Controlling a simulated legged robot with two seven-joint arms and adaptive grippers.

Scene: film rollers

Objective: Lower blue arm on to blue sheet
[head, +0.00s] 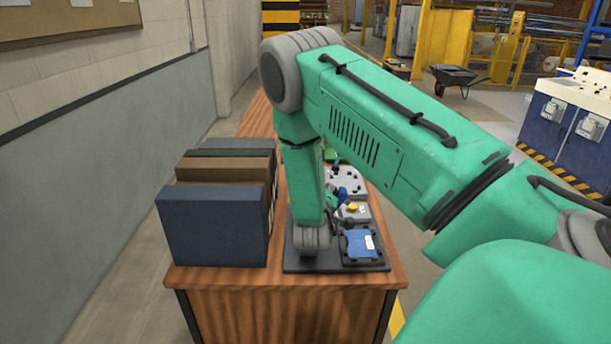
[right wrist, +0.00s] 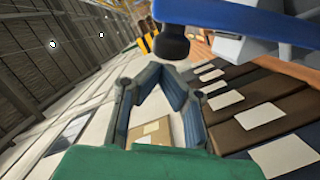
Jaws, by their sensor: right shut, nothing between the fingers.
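The blue sheet (head: 356,243) appears to be the flat blue piece with a white label on a dark base at the table's near end. A small blue part (head: 342,192), possibly the blue arm, shows beside my green arm in the head view. In the right wrist view, a blue bar (right wrist: 240,20) with a black knob-like end (right wrist: 172,42) crosses the top, just beyond my fingertips. My right gripper (right wrist: 158,68) is shut and empty, its tips together near the knob; contact cannot be told. In the head view my arm largely hides it. My left gripper is not in view.
Several dark and brown upright boxes (head: 212,225) stand left of the dark base (head: 300,264) on the wooden table (head: 225,275). Grey and yellow parts (head: 352,211) lie behind the blue sheet. A wall runs along the left; open floor lies to the right.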

